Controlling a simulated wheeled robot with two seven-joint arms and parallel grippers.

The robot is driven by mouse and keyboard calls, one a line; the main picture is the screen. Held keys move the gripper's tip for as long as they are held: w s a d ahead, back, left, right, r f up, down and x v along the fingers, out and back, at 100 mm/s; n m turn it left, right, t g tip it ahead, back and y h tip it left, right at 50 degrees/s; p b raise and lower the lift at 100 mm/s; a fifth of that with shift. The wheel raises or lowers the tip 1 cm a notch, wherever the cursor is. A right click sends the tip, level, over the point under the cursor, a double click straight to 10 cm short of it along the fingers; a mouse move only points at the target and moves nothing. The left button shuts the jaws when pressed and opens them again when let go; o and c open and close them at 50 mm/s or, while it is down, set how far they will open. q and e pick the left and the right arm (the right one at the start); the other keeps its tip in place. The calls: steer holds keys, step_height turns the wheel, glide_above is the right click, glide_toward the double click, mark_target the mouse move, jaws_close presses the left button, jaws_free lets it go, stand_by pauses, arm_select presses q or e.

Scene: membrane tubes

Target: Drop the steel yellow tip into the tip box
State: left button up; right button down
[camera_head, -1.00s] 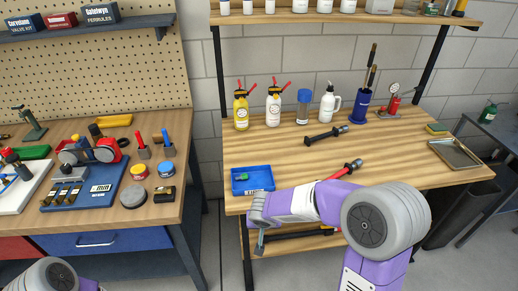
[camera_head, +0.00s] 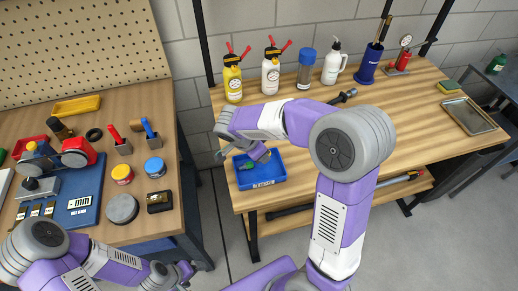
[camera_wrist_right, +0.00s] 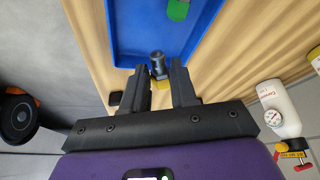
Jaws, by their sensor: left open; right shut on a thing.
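The blue tip box (camera_head: 275,166) sits at the front left corner of the right workbench, and a green piece shows inside it. The box also fills the top of the right wrist view (camera_wrist_right: 122,45). My right gripper (camera_wrist_right: 160,76) is shut on the steel yellow tip (camera_wrist_right: 158,62), a dark steel cylinder with a yellow part between the fingers. In the wrist view the tip lines up with the near wall of the box; its height above it is unclear. My right arm partly hides the box in the head view. My left gripper (camera_head: 184,271) is open and empty, in front of the left bench.
Bottles (camera_head: 270,72), a blue tool holder (camera_head: 370,64) and a dark tool (camera_head: 342,97) stand or lie behind the box. A metal tray (camera_head: 468,116) lies at the right. The left bench holds a blue tool board (camera_head: 84,185) and several tins.

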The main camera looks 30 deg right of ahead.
steer(key=shift+w+f+b, duration=0.1)
steer(key=shift+f+b, duration=0.75)
steer(key=shift+f, duration=1.05)
steer(key=c, duration=0.8)
jaws_free()
steer(key=shift+r, duration=0.1)
steer(key=p+v, duration=0.2)
steer(key=v, duration=0.5)
steer(key=shift+r, duration=0.25)
steer(key=shift+a, duration=0.15)
